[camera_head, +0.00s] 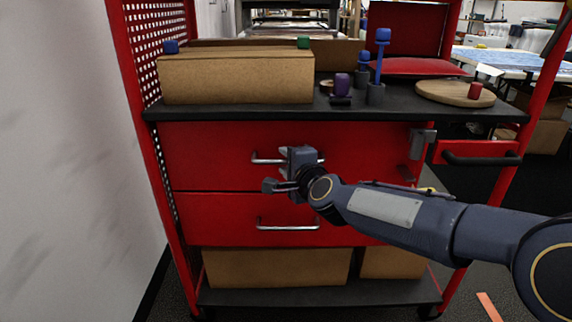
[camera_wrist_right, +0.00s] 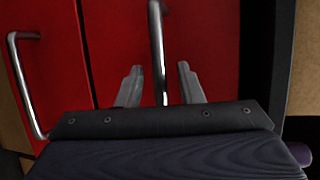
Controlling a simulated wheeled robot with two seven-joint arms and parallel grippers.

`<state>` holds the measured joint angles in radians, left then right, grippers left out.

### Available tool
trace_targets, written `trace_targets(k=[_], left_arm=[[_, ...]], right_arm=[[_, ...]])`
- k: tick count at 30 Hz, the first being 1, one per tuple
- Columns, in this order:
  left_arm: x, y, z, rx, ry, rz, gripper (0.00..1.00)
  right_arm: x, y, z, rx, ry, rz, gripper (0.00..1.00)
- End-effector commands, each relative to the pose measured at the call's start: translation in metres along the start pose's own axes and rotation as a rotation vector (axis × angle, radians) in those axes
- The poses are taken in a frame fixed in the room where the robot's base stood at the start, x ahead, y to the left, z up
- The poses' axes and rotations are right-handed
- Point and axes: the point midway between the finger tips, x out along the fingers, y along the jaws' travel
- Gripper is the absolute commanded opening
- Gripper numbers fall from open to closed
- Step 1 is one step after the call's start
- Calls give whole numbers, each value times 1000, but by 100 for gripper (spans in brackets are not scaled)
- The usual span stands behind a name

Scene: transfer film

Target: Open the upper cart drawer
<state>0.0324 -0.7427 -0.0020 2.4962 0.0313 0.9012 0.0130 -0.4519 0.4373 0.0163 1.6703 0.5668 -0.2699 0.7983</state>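The upper drawer (camera_head: 215,150) is a red front with a silver bar handle (camera_head: 262,159). It looks closed, flush above the lower drawer (camera_head: 215,215), which has its own bar handle (camera_head: 287,226). My right gripper (camera_head: 285,162) is at the upper handle and hides its middle. In the right wrist view, the handle (camera_wrist_right: 157,40) passes between the two pale fingertips of this gripper (camera_wrist_right: 160,68). The fingers are apart, with a gap on each side of the bar. The lower handle (camera_wrist_right: 22,85) stands off to the left there. My left gripper is not in view.
The cart's black top (camera_head: 230,112) holds a cardboard box (camera_head: 235,80), small coloured-handled tools and a round wooden board (camera_head: 440,92). Cardboard boxes (camera_head: 275,268) sit on the bottom shelf. A white wall (camera_head: 70,160) stands close on the left.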

Motion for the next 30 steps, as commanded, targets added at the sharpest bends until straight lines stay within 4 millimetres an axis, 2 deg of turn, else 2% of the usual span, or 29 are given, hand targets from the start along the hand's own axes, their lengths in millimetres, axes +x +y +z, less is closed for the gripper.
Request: trace_targets(k=[9,17,30], left_arm=[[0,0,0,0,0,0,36],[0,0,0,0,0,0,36],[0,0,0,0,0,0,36]], right_arm=[[4,0,0,-1,0,0,34],[4,0,0,-1,0,0,1],[2,1,0,-1,0,1,0]])
